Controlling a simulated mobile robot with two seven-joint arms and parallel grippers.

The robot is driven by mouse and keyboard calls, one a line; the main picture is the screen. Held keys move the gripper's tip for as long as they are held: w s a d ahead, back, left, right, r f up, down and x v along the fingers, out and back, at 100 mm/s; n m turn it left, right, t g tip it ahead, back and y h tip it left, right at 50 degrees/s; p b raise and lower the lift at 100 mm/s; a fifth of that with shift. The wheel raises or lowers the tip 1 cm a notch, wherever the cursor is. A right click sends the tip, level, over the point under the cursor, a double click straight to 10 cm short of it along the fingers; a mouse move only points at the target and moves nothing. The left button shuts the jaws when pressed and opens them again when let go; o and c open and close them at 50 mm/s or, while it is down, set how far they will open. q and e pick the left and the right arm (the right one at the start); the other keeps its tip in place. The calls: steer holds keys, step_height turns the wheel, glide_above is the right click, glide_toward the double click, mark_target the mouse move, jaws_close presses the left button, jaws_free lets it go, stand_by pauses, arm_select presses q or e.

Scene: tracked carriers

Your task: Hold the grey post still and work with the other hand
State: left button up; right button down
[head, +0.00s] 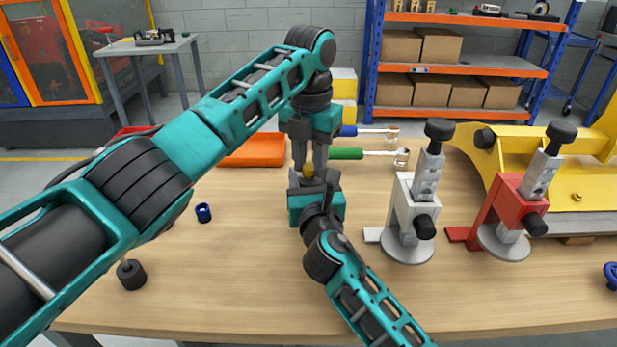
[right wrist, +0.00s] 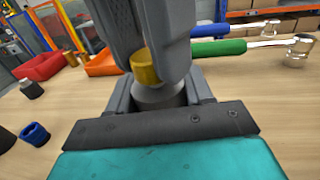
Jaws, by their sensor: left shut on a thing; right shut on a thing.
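The grey post (right wrist: 158,96) stands between the fingers of my right gripper (right wrist: 160,92), which is shut on it. In the head view the right gripper (head: 314,184) hides most of the post. A brass-coloured round piece (right wrist: 145,66) is at the top of the post; it also shows in the head view (head: 308,172). My left gripper (head: 309,168) comes down from above and is shut on the brass piece. Its grey fingers also show in the right wrist view. I cannot tell whether the brass piece is seated on the post or only touches it.
A white clamp (head: 402,205) and a red clamp (head: 505,205) stand at right, before a yellow carrier part (head: 585,165). Green-handled (head: 350,154) and blue-handled (head: 352,131) tools and an orange tray (head: 252,150) lie behind. A blue ring (head: 203,212) and dark knob (head: 131,274) are at left.

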arm_select(q)
steer(key=shift+w+r+m, duration=0.15)
steer(key=shift+r+m, duration=0.05)
steer(key=shift+m, duration=0.3)
steer(key=shift+m, duration=0.3)
steer(key=o, duration=0.9)
steer(key=shift+f, duration=0.15)
